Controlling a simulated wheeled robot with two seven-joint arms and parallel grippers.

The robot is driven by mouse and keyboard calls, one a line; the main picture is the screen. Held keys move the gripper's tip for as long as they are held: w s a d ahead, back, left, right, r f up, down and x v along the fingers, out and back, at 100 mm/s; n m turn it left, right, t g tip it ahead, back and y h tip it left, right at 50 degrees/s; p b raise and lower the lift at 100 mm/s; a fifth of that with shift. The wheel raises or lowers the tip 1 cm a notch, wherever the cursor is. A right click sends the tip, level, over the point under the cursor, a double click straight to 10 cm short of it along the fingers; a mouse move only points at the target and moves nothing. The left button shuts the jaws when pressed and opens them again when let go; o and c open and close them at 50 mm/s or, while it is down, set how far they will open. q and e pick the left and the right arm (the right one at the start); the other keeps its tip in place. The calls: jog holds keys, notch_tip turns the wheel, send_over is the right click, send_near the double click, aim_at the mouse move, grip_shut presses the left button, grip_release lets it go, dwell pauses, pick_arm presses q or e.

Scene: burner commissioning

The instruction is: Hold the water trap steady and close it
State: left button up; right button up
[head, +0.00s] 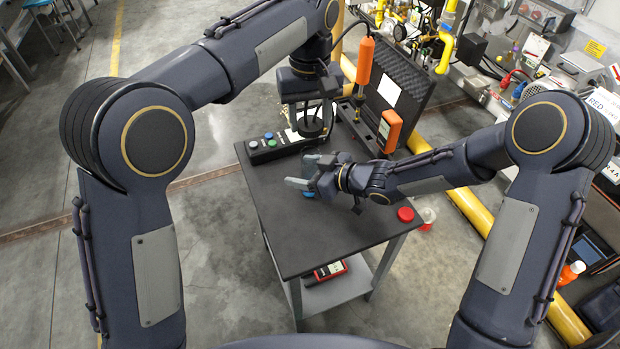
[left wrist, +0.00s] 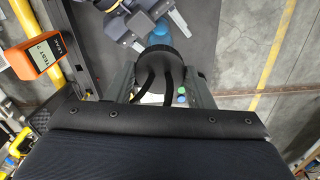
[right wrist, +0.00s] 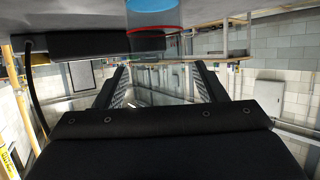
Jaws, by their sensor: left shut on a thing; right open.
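The water trap's translucent blue cup (head: 309,193) stands on the dark table top (head: 330,235). In the right wrist view the cup (right wrist: 154,15) has a red ring and shows beyond and between my fingers. My right gripper (head: 297,172) is open beside the cup; its fingers reach either side of it in the left wrist view (left wrist: 158,28), with no contact visible. My left gripper (head: 312,120) is shut on a round black part with two hoses (left wrist: 160,68), seemingly the trap's cap. It is held farther back than the cup and apart from it. The cup's far side is hidden.
A black box with coloured buttons (head: 262,152) stands at the table's back left. An orange meter (head: 390,130) and an open foam-lined case (head: 408,88) are at the back right. The table's front is clear.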

aim_at(310, 136)
grip_shut()
pick_arm(q)
jog(key=shift+f, duration=2.5)
jog(key=shift+f, duration=0.9)
jog(key=shift+f, duration=0.2)
jog(key=shift+f, duration=0.2)
